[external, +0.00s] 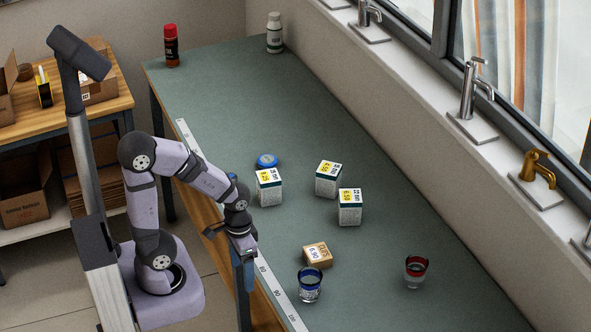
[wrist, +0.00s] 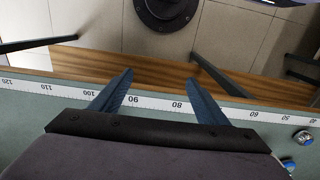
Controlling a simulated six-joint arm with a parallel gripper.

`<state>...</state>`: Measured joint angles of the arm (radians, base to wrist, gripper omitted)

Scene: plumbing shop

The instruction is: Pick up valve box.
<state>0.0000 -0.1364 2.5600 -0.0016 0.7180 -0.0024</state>
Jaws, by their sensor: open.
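Three white boxes with dark teal edges and yellow labels stand on the bench in the external view: a left one (external: 269,187), an upper one (external: 328,179) and a right one (external: 349,207). A smaller brown carton (external: 317,255) with a white label lies nearer the front. The print is too small to tell which is the valve box. My gripper (external: 246,262) is at the bench's front edge, left of the boxes and apart from them, pointing down. In the wrist view my gripper (wrist: 161,63) is open and empty over the measuring strip and wooden edge.
A blue roll (external: 266,161) lies behind the left box. A red can (external: 171,45) and a white bottle (external: 274,33) stand at the far end. The bench middle beyond the boxes is clear.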

